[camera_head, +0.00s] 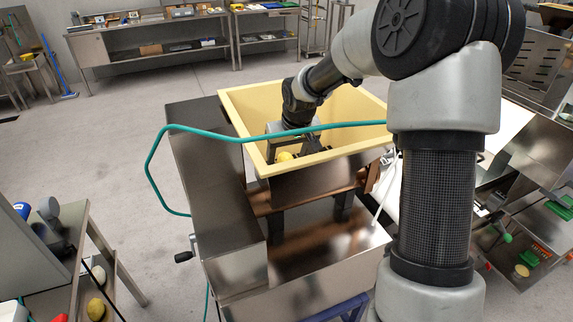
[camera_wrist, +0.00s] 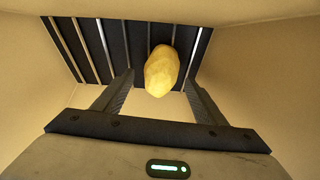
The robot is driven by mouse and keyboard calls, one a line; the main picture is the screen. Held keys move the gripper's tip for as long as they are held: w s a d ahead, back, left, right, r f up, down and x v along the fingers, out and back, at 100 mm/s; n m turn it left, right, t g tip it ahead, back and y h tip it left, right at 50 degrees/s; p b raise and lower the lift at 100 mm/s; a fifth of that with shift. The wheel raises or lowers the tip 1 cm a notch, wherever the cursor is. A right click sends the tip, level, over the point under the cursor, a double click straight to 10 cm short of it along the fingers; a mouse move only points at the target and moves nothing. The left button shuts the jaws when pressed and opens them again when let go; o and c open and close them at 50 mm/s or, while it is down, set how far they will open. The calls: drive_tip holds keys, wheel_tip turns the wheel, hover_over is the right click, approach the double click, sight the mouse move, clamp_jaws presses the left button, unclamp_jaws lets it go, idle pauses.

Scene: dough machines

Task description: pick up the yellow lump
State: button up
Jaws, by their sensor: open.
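The yellow lump (camera_wrist: 161,71) lies at the bottom of a pale yellow hopper, on dark slats, in the wrist view. In the head view the yellow lump (camera_head: 285,157) shows partly, just behind the hopper's near rim. My gripper (camera_wrist: 158,84) is open, its two fingers spread to the left and right of the lump. The lump shows between the fingertips, nearer the right one; I cannot tell how far beyond them it lies. In the head view my gripper (camera_head: 300,150) reaches down inside the hopper (camera_head: 235,112), partly hidden by the rim and a green hose.
The hopper walls stand close around my gripper. The dark slatted grate (camera_wrist: 85,50) is below it. A green hose (camera_head: 240,138) crosses in front of the hopper. A steel machine body (camera_head: 205,180) carries the hopper. A side table with other lumps (camera_head: 96,308) is at lower left.

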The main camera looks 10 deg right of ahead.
drive_tip(key=shift+x, duration=1.05)
drive_tip(key=c, duration=1.3)
